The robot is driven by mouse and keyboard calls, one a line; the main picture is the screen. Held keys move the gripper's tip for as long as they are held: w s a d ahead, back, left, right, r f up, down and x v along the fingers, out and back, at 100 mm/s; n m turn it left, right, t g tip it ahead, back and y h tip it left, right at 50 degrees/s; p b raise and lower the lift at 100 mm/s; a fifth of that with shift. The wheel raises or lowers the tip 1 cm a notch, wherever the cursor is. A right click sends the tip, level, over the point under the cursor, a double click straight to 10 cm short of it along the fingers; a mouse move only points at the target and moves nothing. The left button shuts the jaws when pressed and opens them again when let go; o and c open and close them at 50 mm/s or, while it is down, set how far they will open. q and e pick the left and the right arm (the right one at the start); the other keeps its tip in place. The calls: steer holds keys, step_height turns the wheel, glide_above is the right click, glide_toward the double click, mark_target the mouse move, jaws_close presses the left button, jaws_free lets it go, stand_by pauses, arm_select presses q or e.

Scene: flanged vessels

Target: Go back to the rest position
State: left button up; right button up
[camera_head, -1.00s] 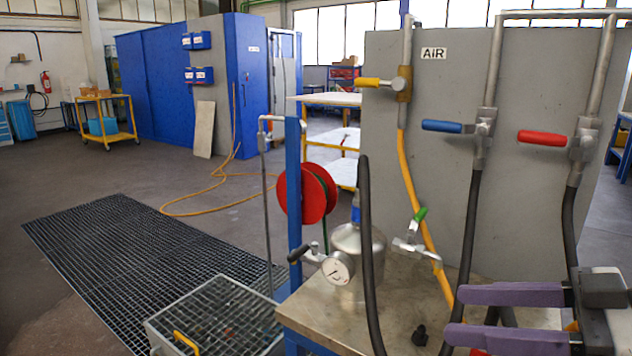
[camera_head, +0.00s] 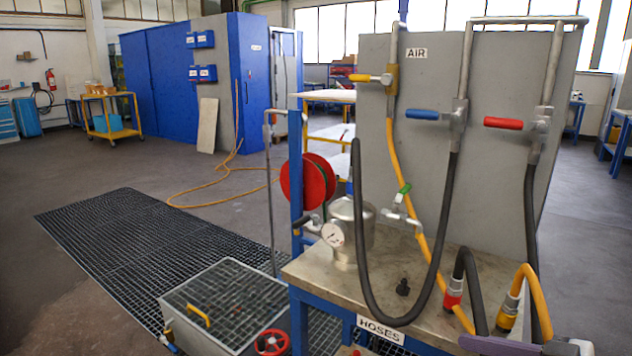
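My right gripper (camera_head: 500,347) shows only at the bottom right edge of the head view, where one purple finger is in the picture. The other finger is cut off below the frame. The fingers stood apart a second ago, and I see nothing held. The gripper is in front of the bench (camera_head: 395,255), near the lower ends of the black hose (camera_head: 464,270) and the orange hose (camera_head: 538,290). My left gripper is out of view.
A grated crate (camera_head: 225,300) and a red handwheel (camera_head: 271,343) are at front left. Floor grating (camera_head: 130,250) lies open at left.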

steer(key=s+f+m+h, duration=0.2)
steer(key=s+f, duration=0.1)
steer(key=f, duration=0.7)
steer(key=s+f+m+h, duration=0.2)
steer(key=f, duration=0.9)
steer(key=s+a+f+h, duration=0.1)
steer(key=s+a+f, duration=0.2)
steer(key=s+f, duration=0.2)
steer(key=s+a+f+m+g+h, duration=0.1)
steer(key=s+a+f, duration=0.2)
steer(key=s+f, duration=0.3)
steer(key=shift+s+a+f+m+h, duration=0.25)
steer(key=shift+s+f+m+h, duration=0.05)
steer(key=shift+s+h, duration=0.1)
steer(key=shift+w, duration=0.1)
